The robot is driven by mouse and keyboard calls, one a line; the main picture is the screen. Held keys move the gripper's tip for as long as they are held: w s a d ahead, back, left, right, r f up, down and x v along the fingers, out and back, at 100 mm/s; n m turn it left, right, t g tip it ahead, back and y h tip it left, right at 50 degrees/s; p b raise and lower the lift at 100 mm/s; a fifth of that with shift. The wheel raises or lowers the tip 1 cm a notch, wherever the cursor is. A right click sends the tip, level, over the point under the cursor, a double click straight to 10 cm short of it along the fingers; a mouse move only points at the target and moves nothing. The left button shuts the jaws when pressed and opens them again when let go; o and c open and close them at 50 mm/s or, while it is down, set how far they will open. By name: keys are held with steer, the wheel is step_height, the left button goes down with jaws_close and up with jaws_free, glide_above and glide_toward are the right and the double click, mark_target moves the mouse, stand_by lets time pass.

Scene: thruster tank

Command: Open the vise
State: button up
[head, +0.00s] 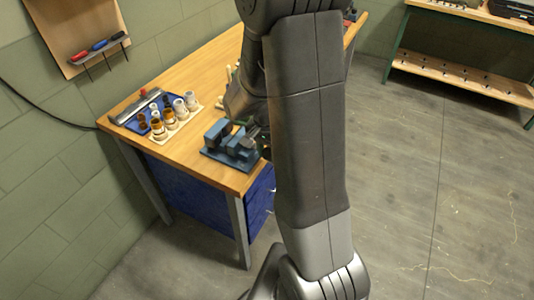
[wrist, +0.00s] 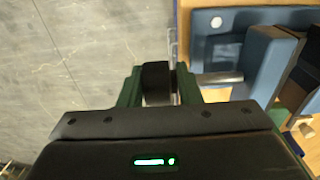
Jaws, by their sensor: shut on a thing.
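The blue vise (head: 226,146) stands at the front edge of the wooden workbench. In the wrist view the blue vise body (wrist: 262,60) fills the right side, and a metal screw rod (wrist: 218,77) runs left from it to a black handle piece (wrist: 157,80). My gripper (wrist: 158,92) has green fingers on both sides of this black piece and is shut on it. In the head view my arm hides most of the gripper and the handle end. I cannot tell how far apart the vise jaws are.
On the workbench (head: 190,150), left of the vise, are a block with several bottles (head: 170,122) and a blue tray (head: 146,116). Screwdrivers (head: 101,45) hang on a wall board. A second bench (head: 470,75) stands at the back right. The floor on the right is clear.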

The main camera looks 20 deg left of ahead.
steer(key=shift+s+d+f+t+b, duration=0.15)
steer(key=shift+f+t+b, duration=0.3)
steer(key=shift+b, duration=1.2)
steer(key=shift+s+d+f+t+b, duration=0.15)
steer(key=shift+t+b, duration=0.5)
steer(key=shift+b, duration=0.95)
steer(key=t+b, duration=0.2)
steer(key=b, duration=0.6)
steer(key=f+t+b, duration=0.1)
steer(key=t+b, duration=0.2)
steer(key=b, duration=0.5)
steer(key=shift+s+a+h, duration=0.1)
steer(key=shift+h, duration=0.2)
steer(key=t+b, duration=0.1)
steer(key=b, duration=0.4)
steer(key=t+b, duration=0.2)
steer(key=b, duration=0.4)
steer(key=shift+f, duration=0.3)
steer(key=shift+t+b, duration=0.3)
steer(key=shift+b, duration=0.3)
steer(key=t+b, duration=0.1)
steer(key=b, duration=0.2)
steer(key=shift+r, duration=0.25)
steer(key=shift+r, duration=0.1)
steer(key=o, duration=0.6)
steer(key=shift+o, duration=1.1)
steer(key=shift+d+r, duration=0.1)
steer(key=shift+d, duration=0.1)
steer(key=shift+a, duration=0.1)
